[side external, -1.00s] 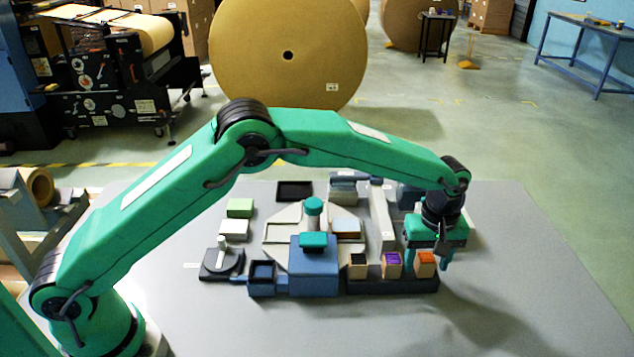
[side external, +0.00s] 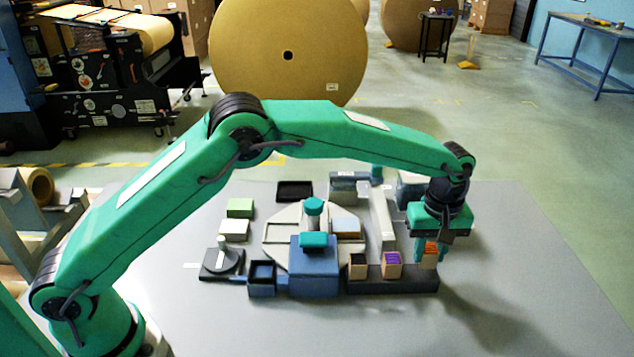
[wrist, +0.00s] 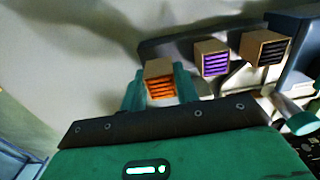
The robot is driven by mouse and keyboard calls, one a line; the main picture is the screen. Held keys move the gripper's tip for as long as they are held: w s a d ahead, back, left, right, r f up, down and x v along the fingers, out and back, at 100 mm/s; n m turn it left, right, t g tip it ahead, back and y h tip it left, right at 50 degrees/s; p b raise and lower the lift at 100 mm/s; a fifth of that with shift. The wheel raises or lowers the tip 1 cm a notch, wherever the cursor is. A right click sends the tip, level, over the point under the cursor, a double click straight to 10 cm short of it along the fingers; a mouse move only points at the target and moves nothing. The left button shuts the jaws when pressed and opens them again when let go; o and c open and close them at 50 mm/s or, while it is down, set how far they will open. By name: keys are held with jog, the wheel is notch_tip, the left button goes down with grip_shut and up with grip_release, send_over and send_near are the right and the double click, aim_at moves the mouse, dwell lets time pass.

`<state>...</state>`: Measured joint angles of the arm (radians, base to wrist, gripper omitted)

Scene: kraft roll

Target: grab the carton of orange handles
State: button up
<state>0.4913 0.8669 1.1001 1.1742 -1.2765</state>
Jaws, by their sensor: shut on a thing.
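The carton of orange handles (side external: 429,262) is a small tan box with orange slats showing in its open end. My gripper (side external: 432,250) is shut on it at the right end of the dark rack (side external: 395,287). The carton's bottom sits higher than those of its neighbours, so it looks lifted slightly off the rack. In the wrist view the carton (wrist: 160,87) is between my two green fingers (wrist: 160,90). Its far side is hidden.
A carton of purple handles (side external: 391,270) and a carton of black handles (side external: 357,271) stand to the left on the rack. A blue machine block (side external: 314,275) is left of them. The grey tabletop (side external: 520,260) to the right is clear.

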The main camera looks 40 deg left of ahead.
jog(key=s+d+r, duration=0.6)
jog(key=s+r, duration=0.2)
jog(key=s, duration=0.2)
jog(key=shift+r, duration=0.2)
dwell(0.5)
